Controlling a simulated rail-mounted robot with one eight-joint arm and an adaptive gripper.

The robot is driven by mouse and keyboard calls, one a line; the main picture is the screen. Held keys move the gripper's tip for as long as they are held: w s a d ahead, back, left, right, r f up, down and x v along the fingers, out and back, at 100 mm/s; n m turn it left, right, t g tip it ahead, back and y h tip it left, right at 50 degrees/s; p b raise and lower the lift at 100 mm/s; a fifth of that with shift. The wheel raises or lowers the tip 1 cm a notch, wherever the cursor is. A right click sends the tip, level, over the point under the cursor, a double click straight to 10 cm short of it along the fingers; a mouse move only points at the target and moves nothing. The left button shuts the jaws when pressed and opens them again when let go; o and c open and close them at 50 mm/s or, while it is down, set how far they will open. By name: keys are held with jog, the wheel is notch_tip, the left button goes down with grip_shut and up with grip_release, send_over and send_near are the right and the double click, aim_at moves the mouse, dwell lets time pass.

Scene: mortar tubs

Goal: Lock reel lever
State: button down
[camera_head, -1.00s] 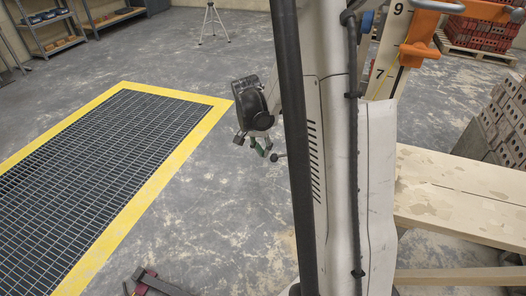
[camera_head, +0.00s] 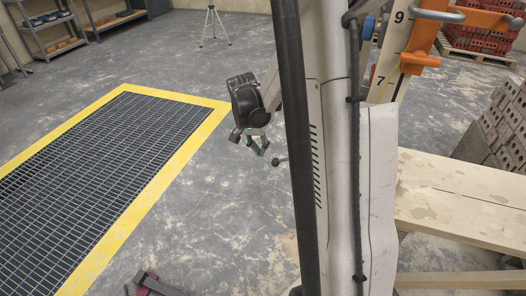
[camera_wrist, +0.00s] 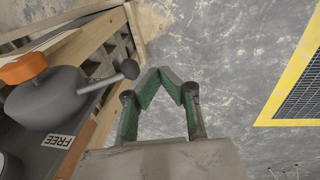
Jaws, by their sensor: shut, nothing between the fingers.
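The reel lever shows in the wrist view as a grey arm with a round dark ball knob (camera_wrist: 130,68), running out from a grey hub (camera_wrist: 45,98) with an orange cap (camera_wrist: 23,68). A white label (camera_wrist: 58,140) reading "FREE" sits below the hub. My gripper (camera_wrist: 166,72) is shut and empty, its green-lined fingertips meeting just right of the knob in the picture, with a small gap. In the head view, my gripper (camera_head: 256,149) hangs left of the small knob (camera_head: 279,162). My column hides the rest of the reel there.
A timber bench (camera_head: 460,195) stands at the right, with stacked blocks (camera_head: 505,130) behind it. A numbered post (camera_head: 392,50) carries an orange clamp (camera_head: 425,45). A yellow-edged floor grate (camera_head: 100,180) lies left. The floor around my gripper looks clear.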

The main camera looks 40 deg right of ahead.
jog(key=w+a+r+p, duration=0.1)
jog(key=w+a+r, duration=0.3)
jog(key=w, duration=0.5)
jog(key=shift+w+a+r, duration=0.15)
jog(key=shift+w+a, duration=0.05)
jog(key=shift+a, duration=1.05)
